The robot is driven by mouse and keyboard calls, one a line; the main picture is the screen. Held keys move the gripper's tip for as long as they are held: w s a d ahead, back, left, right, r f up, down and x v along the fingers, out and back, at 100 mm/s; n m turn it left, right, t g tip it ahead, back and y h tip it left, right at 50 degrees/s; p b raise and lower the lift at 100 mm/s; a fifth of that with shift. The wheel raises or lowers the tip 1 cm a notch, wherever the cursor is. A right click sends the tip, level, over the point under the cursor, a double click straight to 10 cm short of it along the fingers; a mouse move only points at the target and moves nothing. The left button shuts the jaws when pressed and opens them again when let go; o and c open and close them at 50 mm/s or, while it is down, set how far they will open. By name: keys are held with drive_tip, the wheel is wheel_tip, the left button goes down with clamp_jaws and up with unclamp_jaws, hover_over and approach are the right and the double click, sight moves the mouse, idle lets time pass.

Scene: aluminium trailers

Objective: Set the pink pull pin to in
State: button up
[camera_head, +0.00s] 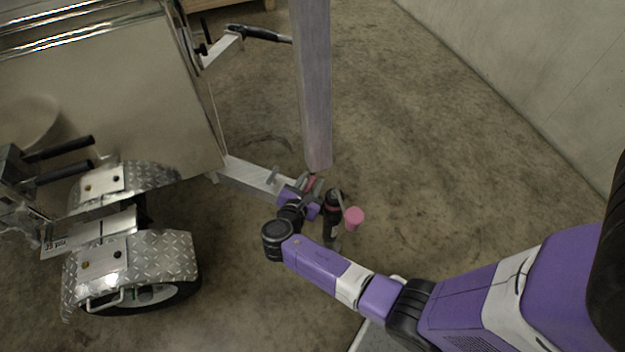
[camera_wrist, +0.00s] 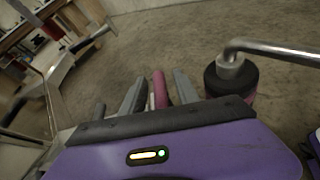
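A pink bar-like part, which looks like the pull pin (camera_wrist: 160,90), shows between the two grey fingers of my gripper (camera_wrist: 160,92) in the wrist view. Narrow gaps show on both sides of it, so the fingers look open around it rather than closed on it. In the head view my gripper (camera_head: 314,186) is at the end of the trailer's drawbar, with a small pink-red patch of the pin (camera_head: 311,181) by the fingers. The pin's far end and its seat are hidden, so I cannot tell how deep it sits.
A crank handle with a dark and pink knob (camera_wrist: 230,78) stands close right of the fingers; a pink knob (camera_head: 354,217) also shows in the head view. A grey-purple post (camera_head: 313,90) rises behind my gripper. The aluminium trailer (camera_head: 110,90) is left. Open floor (camera_head: 440,150) lies right.

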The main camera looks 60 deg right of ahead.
drive_tip(key=shift+w+d+f, duration=0.15)
drive_tip(key=shift+d+f, duration=0.15)
drive_tip(key=shift+d, duration=0.3)
clamp_jaws()
drive_tip(key=shift+a, duration=0.1)
idle(1.0)
